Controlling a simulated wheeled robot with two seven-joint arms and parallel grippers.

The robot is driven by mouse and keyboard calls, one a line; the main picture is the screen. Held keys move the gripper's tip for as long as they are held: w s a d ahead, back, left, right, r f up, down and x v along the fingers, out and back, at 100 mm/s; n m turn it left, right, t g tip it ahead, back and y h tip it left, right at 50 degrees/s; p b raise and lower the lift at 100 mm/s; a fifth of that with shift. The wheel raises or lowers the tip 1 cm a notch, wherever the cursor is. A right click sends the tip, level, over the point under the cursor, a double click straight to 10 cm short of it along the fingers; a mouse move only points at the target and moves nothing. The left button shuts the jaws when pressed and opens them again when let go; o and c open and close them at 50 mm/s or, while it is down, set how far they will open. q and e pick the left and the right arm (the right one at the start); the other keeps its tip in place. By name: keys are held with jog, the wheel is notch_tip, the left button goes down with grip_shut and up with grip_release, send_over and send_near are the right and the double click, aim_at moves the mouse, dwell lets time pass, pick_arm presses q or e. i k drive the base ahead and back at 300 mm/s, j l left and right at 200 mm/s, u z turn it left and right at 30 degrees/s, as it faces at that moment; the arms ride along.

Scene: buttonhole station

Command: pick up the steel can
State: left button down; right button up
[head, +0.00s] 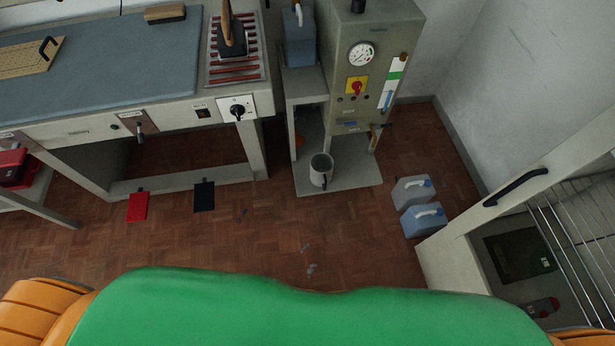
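A steel can (321,170), grey, open at the top and with a handle, stands upright on the low grey shelf (345,184) under the boiler cabinet. Its mouth faces up toward me and its interior looks dark. The cabinet's body stands above and behind it. Neither of my grippers shows in the head view. Only my green body and orange shoulder parts are along the bottom edge, well short of the can.
An ironing table (90,80) stands left, with red (138,207) and black (204,197) pedals below. The boiler cabinet (375,60) stands behind the can. Two jugs (422,219) sit on the floor right. A rack (470,240) stands at far right. The wooden floor in front is mostly clear.

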aim_at(322, 164)
jog(key=i+l+u, duration=0.3)
jog(key=i+l, duration=0.35)
jog(key=i+l+u, duration=0.25)
jog(key=i+l, duration=0.45)
jog(key=l, duration=0.05)
